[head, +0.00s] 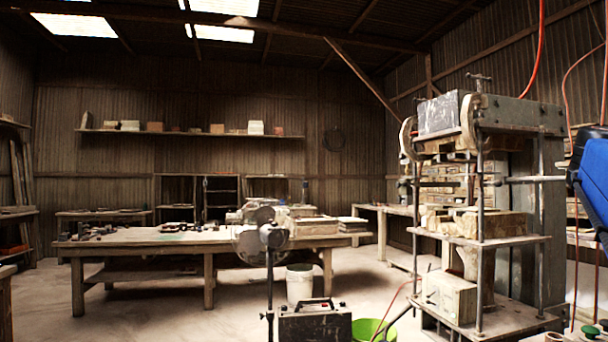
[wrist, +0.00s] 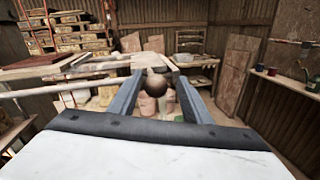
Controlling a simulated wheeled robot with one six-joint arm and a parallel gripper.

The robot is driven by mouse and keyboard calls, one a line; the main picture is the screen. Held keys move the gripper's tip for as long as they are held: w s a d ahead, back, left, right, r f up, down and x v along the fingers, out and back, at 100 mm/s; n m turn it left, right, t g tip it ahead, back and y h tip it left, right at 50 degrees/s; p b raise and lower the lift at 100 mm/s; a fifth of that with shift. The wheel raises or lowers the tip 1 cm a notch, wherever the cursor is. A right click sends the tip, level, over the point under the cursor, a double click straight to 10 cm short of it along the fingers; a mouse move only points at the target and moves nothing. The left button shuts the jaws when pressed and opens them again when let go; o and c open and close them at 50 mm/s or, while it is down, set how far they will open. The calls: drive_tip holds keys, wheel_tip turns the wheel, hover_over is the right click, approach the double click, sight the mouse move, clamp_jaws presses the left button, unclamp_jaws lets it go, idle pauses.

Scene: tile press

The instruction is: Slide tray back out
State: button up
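My gripper (wrist: 159,80) shows in the wrist view with its two grey-blue fingers apart. A dark round knob (wrist: 157,83) lies between the fingers, with gaps visible on both sides. Just beyond the knob is a pale wooden piece (wrist: 154,61), which may be the tray, but I cannot tell for sure. The press (head: 480,190) stands at the right in the head view, with a thick wooden block (head: 478,223) on its middle shelf. I cannot pick out the tray there. My gripper is not visible in the head view.
A long workbench (head: 140,240) with tools and slabs fills the middle left. Boards (wrist: 236,72) lean against the wall in the wrist view.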

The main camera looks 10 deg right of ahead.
drive_tip(key=w+a, duration=0.2)
drive_tip(key=a, duration=1.5)
drive_tip(key=shift+a, duration=0.15)
idle(1.2)
drive_tip(key=shift+w, duration=0.1)
idle(0.5)
drive_tip(key=w+a+f+m+t+y, duration=0.1)
drive_tip(key=w+a+f+t+y, duration=0.15)
drive_tip(key=f, duration=0.65)
drive_tip(key=w+a+f+m+t+y, duration=0.1)
drive_tip(key=w+f+y, duration=0.15)
drive_tip(key=f, duration=0.65)
drive_tip(key=w+a+f+m+t+y, duration=0.1)
drive_tip(key=w+a+f+t+y, duration=0.15)
drive_tip(key=f, duration=0.65)
drive_tip(key=a+f+m+y, duration=0.5)
drive_tip(key=a+f, duration=0.5)
drive_tip(key=f, duration=0.2)
drive_tip(key=a+f+m+t+y, duration=0.1)
drive_tip(key=a+f+m+y, duration=0.4)
drive_tip(key=a+f, duration=0.5)
wheel_tip(320, 180, down, 4)
drive_tip(key=shift+w+r+m, duration=0.25)
drive_tip(key=shift+w+m, duration=0.05)
drive_tip(key=shift+m, duration=0.4)
